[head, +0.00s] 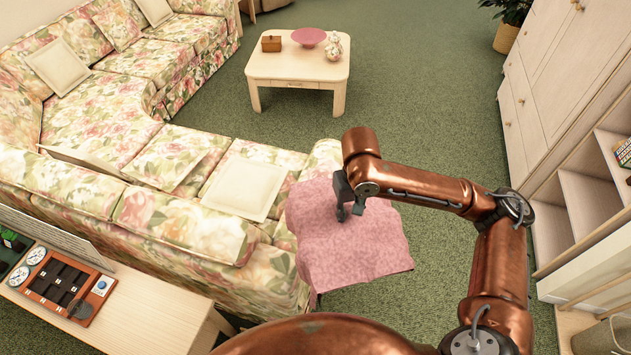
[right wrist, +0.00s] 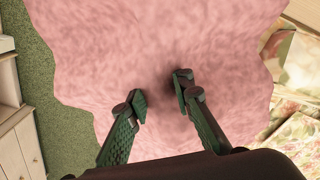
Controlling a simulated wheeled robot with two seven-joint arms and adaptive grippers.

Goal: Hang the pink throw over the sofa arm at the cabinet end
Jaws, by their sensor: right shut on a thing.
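The pink throw (head: 345,250) is spread across the right end of the floral sofa (head: 180,232), on the side facing the cabinet (head: 508,115). It covers much of the sofa arm (head: 322,158), whose far part shows bare. The throw's right part reaches out past the arm over the carpet; I cannot tell how much of it rests on the arm. My right gripper (head: 348,211) is above the throw's upper middle, shut on it. In the right wrist view the throw (right wrist: 160,45) fills most of the picture beyond the fingers (right wrist: 160,97). My left gripper is out of view.
A white cushion (head: 244,187) lies on the seat left of the throw. A wooden console (head: 140,318) with a game board stands behind the sofa. A coffee table (head: 298,69) is at the back. Green carpet (head: 440,150) lies open between sofa and cabinet.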

